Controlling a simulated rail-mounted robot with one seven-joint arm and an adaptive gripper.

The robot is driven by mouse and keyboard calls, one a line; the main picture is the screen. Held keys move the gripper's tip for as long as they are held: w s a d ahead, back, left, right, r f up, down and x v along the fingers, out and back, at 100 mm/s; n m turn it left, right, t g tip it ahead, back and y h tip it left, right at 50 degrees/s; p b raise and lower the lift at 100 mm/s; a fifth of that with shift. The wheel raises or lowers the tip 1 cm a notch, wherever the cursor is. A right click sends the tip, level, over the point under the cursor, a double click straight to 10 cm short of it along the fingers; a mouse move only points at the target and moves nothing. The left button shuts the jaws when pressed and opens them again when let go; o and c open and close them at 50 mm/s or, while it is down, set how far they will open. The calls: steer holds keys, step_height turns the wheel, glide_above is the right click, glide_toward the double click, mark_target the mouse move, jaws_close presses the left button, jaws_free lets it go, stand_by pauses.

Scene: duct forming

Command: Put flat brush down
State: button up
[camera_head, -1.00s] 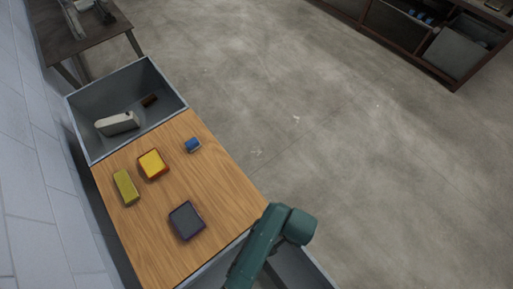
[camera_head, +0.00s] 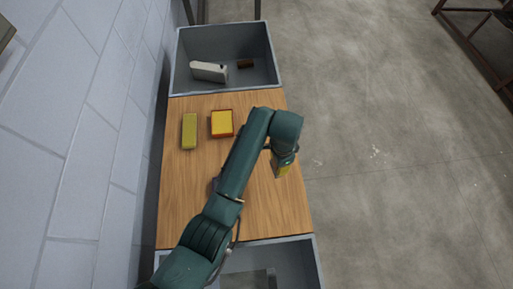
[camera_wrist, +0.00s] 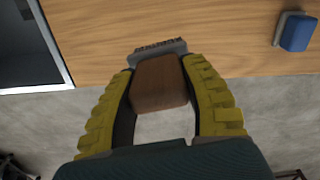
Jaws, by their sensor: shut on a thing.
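The flat brush has a brown wooden body (camera_wrist: 158,84) and a dark grey bristle end (camera_wrist: 160,48). My gripper (camera_wrist: 160,88) has yellow ribbed fingers shut on the sides of the brown body, with the bristle end pointing away from the wrist. In the head view my gripper (camera_head: 283,169) hangs by the right edge of the wooden tabletop (camera_head: 180,205). The brush cannot be made out there. In the wrist view the brush overlaps the table edge. I cannot tell whether it touches the wood.
A yellow-green block (camera_head: 189,131) and a yellow-and-red box (camera_head: 222,123) lie toward the back. A dark pad (camera_head: 214,185) is mostly behind my arm. A blue object (camera_wrist: 298,32) lies on the wood. A grey bin (camera_head: 181,60) holds a white object (camera_head: 209,71) and a brown block (camera_head: 245,64).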

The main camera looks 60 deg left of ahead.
steer(key=s+a+f+n+b, duration=0.1)
steer(key=s+a+b, duration=0.2)
steer(key=a, duration=0.5)
steer(key=s+a+f+n+b, duration=0.1)
steer(key=s+a+b, duration=0.2)
steer(key=a, duration=0.5)
steer(key=f, duration=0.3)
steer(key=f+b, duration=0.1)
steer(key=f, duration=0.5)
steer(key=shift+w+d, duration=0.2)
steer(key=shift+d, duration=0.05)
steer(key=shift+f, duration=0.1)
steer(key=shift+f+b, duration=0.2)
steer(key=shift+b, duration=0.1)
steer(key=o, duration=1.1)
steer(key=shift+c, duration=0.2)
steer(key=shift+r, duration=0.15)
step_height(320, 180, up, 12)
steer(key=p, duration=0.2)
